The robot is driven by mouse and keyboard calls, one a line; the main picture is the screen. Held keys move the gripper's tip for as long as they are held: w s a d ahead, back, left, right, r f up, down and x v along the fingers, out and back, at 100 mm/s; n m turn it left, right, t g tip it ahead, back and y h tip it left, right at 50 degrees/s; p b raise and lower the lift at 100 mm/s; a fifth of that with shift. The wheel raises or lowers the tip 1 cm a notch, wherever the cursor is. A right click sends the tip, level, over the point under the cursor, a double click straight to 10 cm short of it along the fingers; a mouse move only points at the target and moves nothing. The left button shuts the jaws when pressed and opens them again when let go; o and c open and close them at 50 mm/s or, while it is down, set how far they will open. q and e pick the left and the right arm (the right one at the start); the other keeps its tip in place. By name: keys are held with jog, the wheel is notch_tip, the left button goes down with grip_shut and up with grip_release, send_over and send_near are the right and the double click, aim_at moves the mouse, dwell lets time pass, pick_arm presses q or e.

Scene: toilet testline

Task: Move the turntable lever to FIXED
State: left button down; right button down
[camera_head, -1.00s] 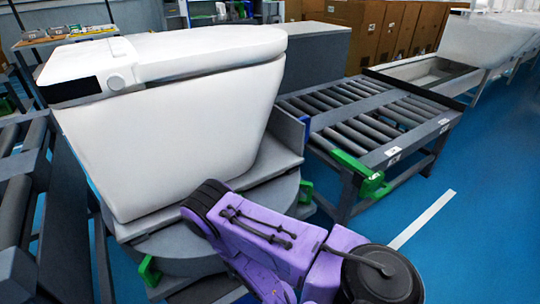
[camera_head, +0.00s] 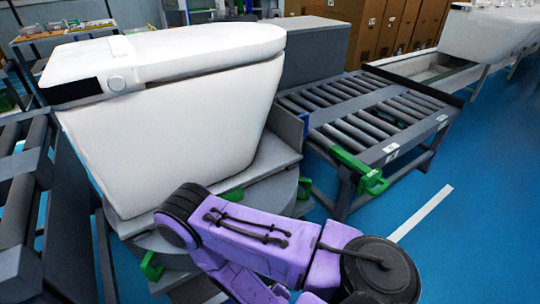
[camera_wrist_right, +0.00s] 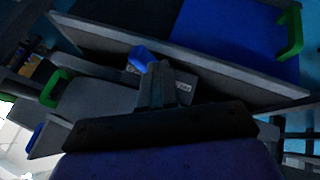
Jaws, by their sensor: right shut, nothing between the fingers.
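A white toilet (camera_head: 180,125) stands on the grey round turntable (camera_head: 185,240) in the head view. Green levers show around the turntable: one at its front left (camera_head: 150,266), one at its right edge (camera_head: 305,188), and a green piece (camera_head: 230,194) just behind my purple arm. Which one is the turntable lever, and its setting, I cannot tell. In the wrist view my right gripper (camera_wrist_right: 157,85) is shut and empty, pointing at grey and blue panels. A green handle (camera_wrist_right: 55,88) lies to its left and another (camera_wrist_right: 292,35) at upper right. My left gripper is out of view.
A roller conveyor (camera_head: 385,120) with a green handle (camera_head: 355,168) at its near corner stands to the right. Another roller section (camera_head: 20,190) is at the left. Blue floor is free at right. Cardboard boxes (camera_head: 385,30) stand behind.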

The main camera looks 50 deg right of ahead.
jog(key=v, duration=0.4)
jog(key=shift+s+d, duration=0.15)
jog(key=shift+s, duration=0.05)
dwell(0.4)
notch_tip(320, 180, up, 13)
jog(key=s+m+g+y+p, duration=0.1)
jog(key=m+p, duration=0.5)
jog(key=p, duration=0.6)
jog(key=shift+s+d+g+y+p, duration=0.4)
jog(key=shift+s+d+y, duration=0.1)
jog(key=shift+s, duration=0.35)
